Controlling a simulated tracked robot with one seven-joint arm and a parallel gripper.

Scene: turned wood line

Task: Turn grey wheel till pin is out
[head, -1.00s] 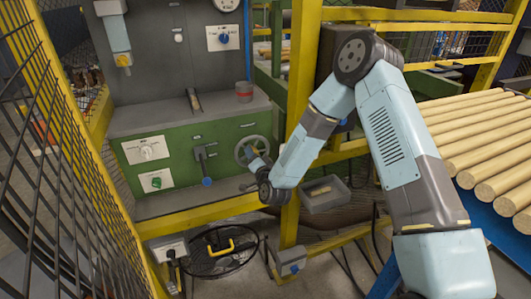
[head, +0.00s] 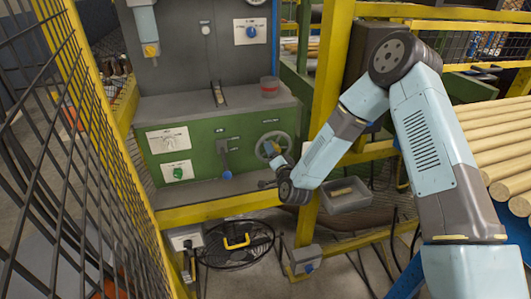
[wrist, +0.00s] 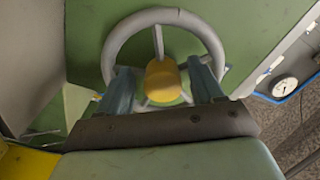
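The grey wheel (head: 259,147) is on the front of the green cabinet, at its right end. In the wrist view the wheel's rim (wrist: 160,17) fills the upper middle, with thin spokes and a yellow hub (wrist: 163,80). My gripper (head: 276,153) is at the wheel. In the wrist view my gripper (wrist: 160,70) has its two blue-grey fingers apart, one on each side of the hub, with gaps to it. The lower rim is partly hidden by the gripper. I cannot tell whether the fingers touch the rim or spokes. I cannot clearly make out the pin.
A lever with a blue end (head: 227,174) and a white panel with a green knob (head: 177,172) are left of the wheel. A red-banded can (head: 269,87) stands on the cabinet top. A yellow post (head: 325,110), a grey bin (head: 345,194) and black mesh fencing are close by.

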